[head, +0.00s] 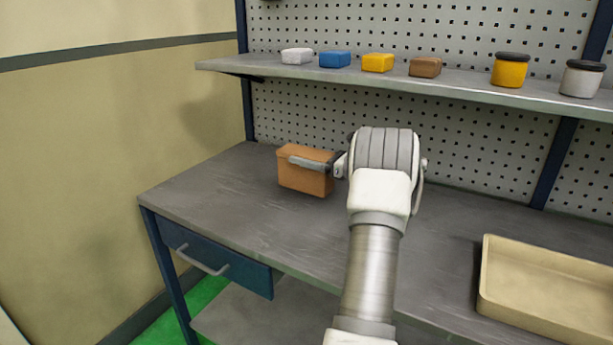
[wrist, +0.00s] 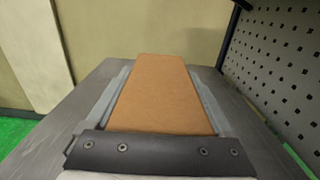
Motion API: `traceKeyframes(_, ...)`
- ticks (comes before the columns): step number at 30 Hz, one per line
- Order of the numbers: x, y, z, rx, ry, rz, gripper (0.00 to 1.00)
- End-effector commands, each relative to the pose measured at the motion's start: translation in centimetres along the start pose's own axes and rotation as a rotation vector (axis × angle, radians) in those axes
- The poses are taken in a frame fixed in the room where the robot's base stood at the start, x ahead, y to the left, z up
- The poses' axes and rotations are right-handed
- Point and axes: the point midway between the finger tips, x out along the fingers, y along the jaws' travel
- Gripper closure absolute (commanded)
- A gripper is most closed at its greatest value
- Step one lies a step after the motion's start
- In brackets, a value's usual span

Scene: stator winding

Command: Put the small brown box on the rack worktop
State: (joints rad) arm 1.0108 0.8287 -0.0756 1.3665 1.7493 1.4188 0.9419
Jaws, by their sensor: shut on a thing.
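The small brown box (head: 305,180) is at the left part of the grey rack worktop (head: 225,205), in front of the pegboard. My gripper (head: 312,163) is shut on it, with a finger along its near side. In the wrist view the brown box (wrist: 160,95) fills the space between the two fingers of my gripper (wrist: 158,100). The box looks upright and is on or just above the worktop; I cannot tell whether its bottom touches.
A shelf (head: 450,85) above the worktop holds several small boxes, a yellow jar (head: 510,71) and a grey jar (head: 581,79). A beige tray (head: 545,262) lies at the right. A blue drawer (head: 215,256) hangs below. The worktop's left end is clear.

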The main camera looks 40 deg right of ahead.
Motion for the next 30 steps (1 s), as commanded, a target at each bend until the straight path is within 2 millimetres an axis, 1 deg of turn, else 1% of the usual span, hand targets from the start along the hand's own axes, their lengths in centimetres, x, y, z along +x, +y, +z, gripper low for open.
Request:
traceKeyframes(3,-0.3,0.7,-0.4,-0.001,-0.002,0.0,1.0)
traceKeyframes(7,-0.4,0.8,-1.0,-0.001,-0.001,0.0,1.0)
traceKeyframes(13,-0.4,0.8,-3.9,0.001,-0.001,0.001,1.0)
traceKeyframes(15,-0.4,0.8,-4.5,-0.002,-0.002,0.001,1.0)
traceKeyframes(22,-0.4,0.8,-4.4,-0.003,-0.002,0.0,1.0)
traceKeyframes(26,-0.4,0.8,-4.8,-0.002,-0.002,0.0,1.0)
traceKeyframes(27,-0.4,0.8,-4.8,-0.001,0.0,0.0,0.07)
traceKeyframes(28,-0.4,0.8,-4.8,-0.001,0.0,0.0,0.01)
traceKeyframes(30,-0.4,0.8,-4.8,-0.001,0.0,0.0,0.0)
